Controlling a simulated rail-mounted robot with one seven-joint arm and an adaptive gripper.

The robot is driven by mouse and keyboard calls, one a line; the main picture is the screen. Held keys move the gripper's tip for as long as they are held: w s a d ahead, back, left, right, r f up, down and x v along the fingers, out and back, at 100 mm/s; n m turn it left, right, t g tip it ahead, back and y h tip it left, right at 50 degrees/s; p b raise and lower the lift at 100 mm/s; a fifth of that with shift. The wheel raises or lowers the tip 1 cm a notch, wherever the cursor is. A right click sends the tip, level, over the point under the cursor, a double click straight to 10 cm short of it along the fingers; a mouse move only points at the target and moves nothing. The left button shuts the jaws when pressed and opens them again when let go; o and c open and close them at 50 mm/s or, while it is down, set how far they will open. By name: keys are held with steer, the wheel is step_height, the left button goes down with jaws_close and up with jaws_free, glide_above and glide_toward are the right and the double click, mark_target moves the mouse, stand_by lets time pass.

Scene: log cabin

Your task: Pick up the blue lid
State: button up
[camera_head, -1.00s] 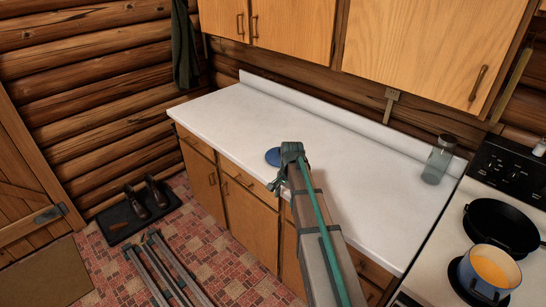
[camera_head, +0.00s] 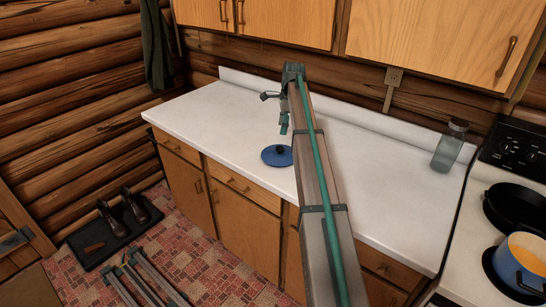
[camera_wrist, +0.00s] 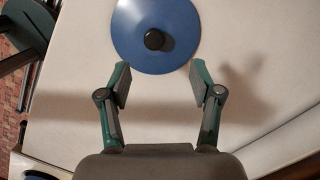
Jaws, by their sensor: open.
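The blue lid (camera_head: 278,155) is a round disc with a dark knob, lying on the white counter near its front edge. In the wrist view the blue lid (camera_wrist: 165,28) is at the top centre, its upper edge cut off by the frame. My gripper (camera_head: 284,128) hangs above the counter, just behind the lid in the head view. In the wrist view my gripper (camera_wrist: 160,82) is open and empty, its two fingers spread apart just short of the lid and its knob. The fingers do not hold the lid.
The white counter (camera_head: 220,115) is mostly clear around the lid. A glass jar (camera_head: 449,146) stands at its right end. The stove at right holds a black pan (camera_head: 515,208) and a blue pot (camera_head: 520,262). Wooden cabinets (camera_head: 265,18) hang above the counter.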

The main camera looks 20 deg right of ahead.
steer(key=p, duration=0.1)
glide_above(280, 147)
steer(key=f, duration=0.5)
steer(key=shift+w+d, duration=0.1)
steer(key=shift+d, duration=0.25)
steer(key=shift+a+f+p, duration=0.15)
steer(key=shift+f+p, duration=0.55)
steer(key=shift+a+f+p, duration=0.15)
steer(key=shift+f+p, duration=0.2)
steer(key=shift+f, duration=0.65)
steer(key=shift+a+f+p, duration=0.15)
steer(key=shift+f+p, duration=0.2)
steer(key=shift+f, duration=0.6)
jaws_close()
steer(key=shift+r, duration=0.1)
